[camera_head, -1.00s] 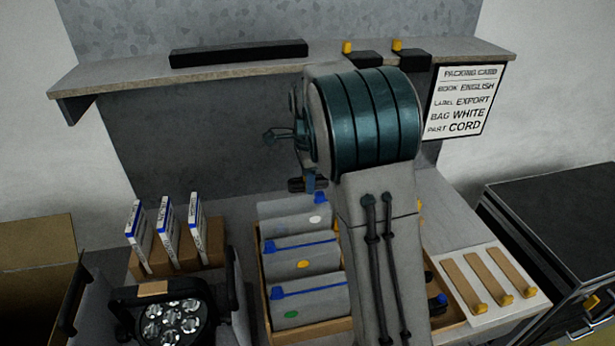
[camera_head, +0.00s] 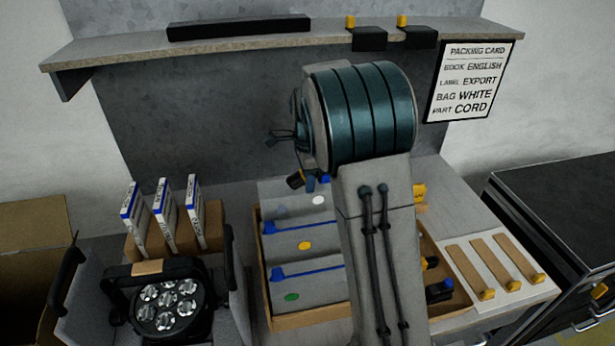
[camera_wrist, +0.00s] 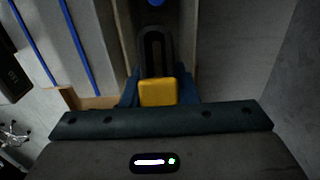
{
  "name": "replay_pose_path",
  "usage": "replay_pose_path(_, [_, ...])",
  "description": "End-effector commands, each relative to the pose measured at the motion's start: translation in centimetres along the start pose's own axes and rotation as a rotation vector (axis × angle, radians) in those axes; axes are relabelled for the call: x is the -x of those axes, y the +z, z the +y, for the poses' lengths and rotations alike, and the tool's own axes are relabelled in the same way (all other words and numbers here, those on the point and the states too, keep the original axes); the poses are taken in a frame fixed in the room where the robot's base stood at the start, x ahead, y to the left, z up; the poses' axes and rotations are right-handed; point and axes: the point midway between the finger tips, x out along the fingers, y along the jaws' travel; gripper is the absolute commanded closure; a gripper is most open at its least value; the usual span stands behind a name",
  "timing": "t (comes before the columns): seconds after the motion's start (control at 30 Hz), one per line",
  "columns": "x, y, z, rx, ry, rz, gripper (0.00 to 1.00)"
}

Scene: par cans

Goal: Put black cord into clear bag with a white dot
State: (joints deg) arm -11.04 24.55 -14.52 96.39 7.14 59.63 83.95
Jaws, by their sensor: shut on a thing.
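My gripper (camera_wrist: 158,100), with blue fingers, is shut on a yellow block joined to a black looped piece, which looks like the black cord (camera_wrist: 153,48). In the head view my arm hides most of the gripper. A dark piece with an orange spot (camera_head: 298,180) shows under my teal joint; I cannot tell whether it is gripper or cord. The clear bag with a white dot (camera_head: 292,206) is the rearmost of three in the crate, partly behind my arm. The bags with a yellow dot (camera_head: 305,246) and a green dot (camera_head: 292,297) are in front.
The wooden crate (camera_head: 310,318) holds the bags, with black pieces (camera_head: 440,290) in its right part. A lamp (camera_head: 165,305) sits in a grey bin at left, before upright books (camera_head: 165,215). Wooden strips (camera_head: 495,265) lie right. A packing card (camera_head: 470,80) reads white and cord.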

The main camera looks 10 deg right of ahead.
Motion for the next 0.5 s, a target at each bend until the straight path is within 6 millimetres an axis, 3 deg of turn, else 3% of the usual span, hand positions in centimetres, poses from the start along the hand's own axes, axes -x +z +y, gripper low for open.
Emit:
replay_pose_path(0.03, [-0.9,-0.46,0.34,-0.007,0.016,0.005,1.0])
replay_pose_path(0.23, [-0.87,-0.51,0.34,-0.008,0.017,0.005,1.0])
replay_pose_path(0.27, [-0.87,-0.49,0.35,-0.008,0.017,0.005,0.7])
replay_pose_path(0.33, [-0.86,-0.42,0.34,-0.007,0.017,0.005,0.51])
replay_pose_path(0.5, [-0.81,-0.25,0.36,-0.004,0.017,0.005,0.47])
